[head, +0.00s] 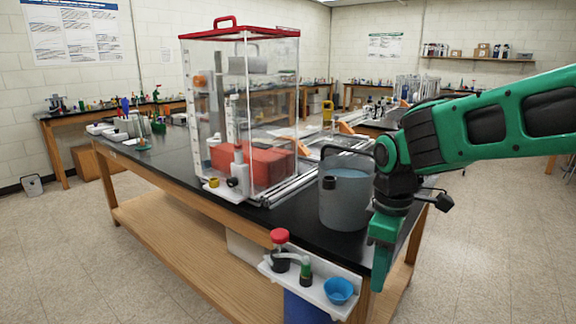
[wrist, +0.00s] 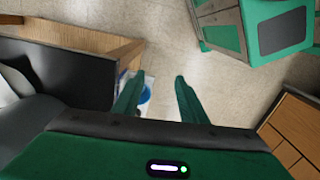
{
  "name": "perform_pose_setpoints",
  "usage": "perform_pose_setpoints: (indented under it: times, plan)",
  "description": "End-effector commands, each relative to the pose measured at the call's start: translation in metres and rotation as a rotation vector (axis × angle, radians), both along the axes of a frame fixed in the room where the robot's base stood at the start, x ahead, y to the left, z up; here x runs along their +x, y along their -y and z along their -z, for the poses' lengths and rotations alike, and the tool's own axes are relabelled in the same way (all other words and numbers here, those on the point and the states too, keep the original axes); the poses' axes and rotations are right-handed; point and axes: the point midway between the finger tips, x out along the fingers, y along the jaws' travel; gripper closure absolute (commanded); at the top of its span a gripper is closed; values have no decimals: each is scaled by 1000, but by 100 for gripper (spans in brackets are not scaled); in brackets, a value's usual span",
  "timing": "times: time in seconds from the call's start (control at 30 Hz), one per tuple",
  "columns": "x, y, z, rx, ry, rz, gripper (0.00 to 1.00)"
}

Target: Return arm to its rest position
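My green arm (head: 490,128) reaches in from the right edge of the head view, bent at the wrist. My gripper (head: 378,287) hangs fingers down beside the near right corner of the bench, in front of the grey bucket's right side. In the wrist view my gripper (wrist: 157,77) has its two green fingers spread apart. Nothing is held between them; floor shows through the gap. The fingers are seen nearly edge-on in the head view.
A grey bucket (head: 345,195) stands on the black bench top (head: 300,222), close to my wrist. A white side shelf (head: 318,292) holds a red-capped bottle (head: 280,250) and a blue bowl (head: 338,290). A clear red-topped enclosure (head: 270,110) stands behind. Floor (head: 490,250) at right is clear.

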Motion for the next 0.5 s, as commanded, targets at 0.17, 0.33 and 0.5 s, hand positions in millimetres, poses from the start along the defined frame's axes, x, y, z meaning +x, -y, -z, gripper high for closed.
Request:
perform_pose_setpoints:
  times: [0.17, 0.33, 0.5]
  plan:
    - [-35, 85, -2, -3, 10, 411, 61]
    - [-98, 161, 5, 5, 12, 909, 61]
    - [-158, 202, 17, 18, 7, 1312, 61]
